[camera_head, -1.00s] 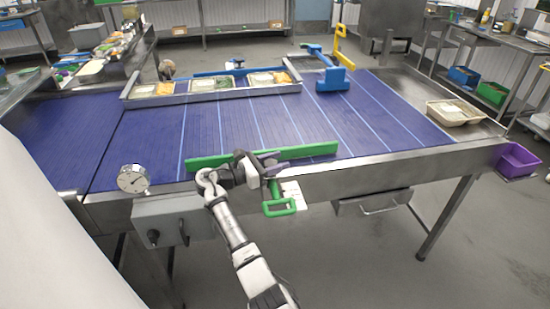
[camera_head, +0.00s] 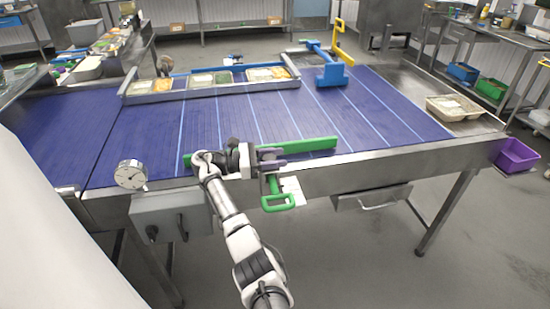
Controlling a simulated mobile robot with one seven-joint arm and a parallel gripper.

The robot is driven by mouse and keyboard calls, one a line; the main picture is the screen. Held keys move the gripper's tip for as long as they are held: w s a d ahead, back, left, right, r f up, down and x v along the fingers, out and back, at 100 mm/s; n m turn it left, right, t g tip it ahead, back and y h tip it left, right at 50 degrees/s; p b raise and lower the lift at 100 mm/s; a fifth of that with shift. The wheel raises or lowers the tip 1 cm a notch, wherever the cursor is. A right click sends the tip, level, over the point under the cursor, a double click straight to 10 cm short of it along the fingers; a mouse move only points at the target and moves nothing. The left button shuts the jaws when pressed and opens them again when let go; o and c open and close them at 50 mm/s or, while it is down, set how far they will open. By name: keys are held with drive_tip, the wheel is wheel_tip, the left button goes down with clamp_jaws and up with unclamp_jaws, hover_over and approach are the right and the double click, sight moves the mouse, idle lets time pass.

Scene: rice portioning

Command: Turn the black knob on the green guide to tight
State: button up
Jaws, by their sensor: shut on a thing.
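The green guide (camera_head: 310,145) is a long bar lying along the near edge of the blue belt. Its green handle (camera_head: 278,203) hangs below over the table's front edge. My gripper (camera_head: 270,163) is at the middle of the guide, by the clamp above the handle. It is shut on the black knob, which my fingers mostly hide. How far the knob is turned cannot be told from this view.
A blue guide (camera_head: 332,76) stands at the far side of the belt (camera_head: 350,115), near a row of food trays. A round dial (camera_head: 131,175) and a grey control box (camera_head: 165,222) are left of my arm. A cream tray (camera_head: 452,108) is at the right end.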

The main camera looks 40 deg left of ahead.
drive_tip(key=shift+f, duration=0.1)
drive_tip(key=o, duration=1)
drive_tip(key=b+v, duration=0.3)
drive_tip(key=v, duration=0.9)
drive_tip(key=shift+b, duration=0.3)
